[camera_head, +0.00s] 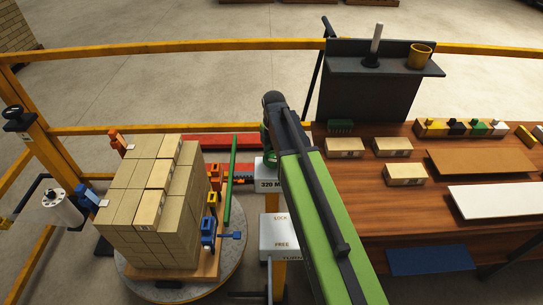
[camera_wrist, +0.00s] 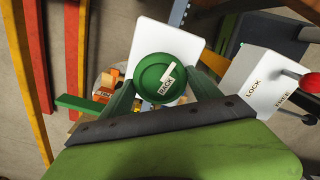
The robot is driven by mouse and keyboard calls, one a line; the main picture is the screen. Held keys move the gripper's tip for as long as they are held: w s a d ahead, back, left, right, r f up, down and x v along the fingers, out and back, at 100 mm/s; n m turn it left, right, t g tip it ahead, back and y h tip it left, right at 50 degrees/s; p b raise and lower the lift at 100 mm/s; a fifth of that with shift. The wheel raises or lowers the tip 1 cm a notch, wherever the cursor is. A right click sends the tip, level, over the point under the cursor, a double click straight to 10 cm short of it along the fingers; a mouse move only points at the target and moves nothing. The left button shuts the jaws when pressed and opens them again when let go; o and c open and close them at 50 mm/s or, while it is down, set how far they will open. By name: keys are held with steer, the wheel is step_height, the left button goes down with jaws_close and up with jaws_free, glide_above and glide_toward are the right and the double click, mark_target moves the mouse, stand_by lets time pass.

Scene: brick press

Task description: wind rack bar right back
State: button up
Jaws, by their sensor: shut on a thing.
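A round green knob (camera_wrist: 161,78) marked RACK sits between my two fingers in the wrist view, in front of a white plate (camera_wrist: 168,37). My gripper (camera_wrist: 163,90) is shut on this knob, with one finger on each side. In the head view my green arm reaches toward the post beside the turntable and mostly hides the gripper and knob. A long green bar (camera_head: 231,180) stands just right of the brick stack in the head view. A green bar end (camera_wrist: 80,104) also shows left of my fingers in the wrist view.
Stacked bricks (camera_head: 152,187) stand on a board on the round turntable (camera_head: 240,245). A white LOCK/FREE box (camera_head: 279,236) is beside it; its red-knobbed lever (camera_wrist: 310,84) shows at right in the wrist view. A wooden bench (camera_head: 345,195) with loose bricks fills the right. Yellow rails (camera_head: 160,45) cross behind.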

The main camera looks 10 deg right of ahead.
mark_target(273, 157)
steer(key=shift+w+n, duration=0.1)
steer(key=shift+n, duration=1.4)
steer(key=o, duration=1.4)
steer(key=shift+r+p, duration=0.5)
steer(key=shift+p, duration=0.1)
step_height(273, 157, up, 16)
steer(key=p, duration=1.6)
steer(key=shift+r, duration=0.25)
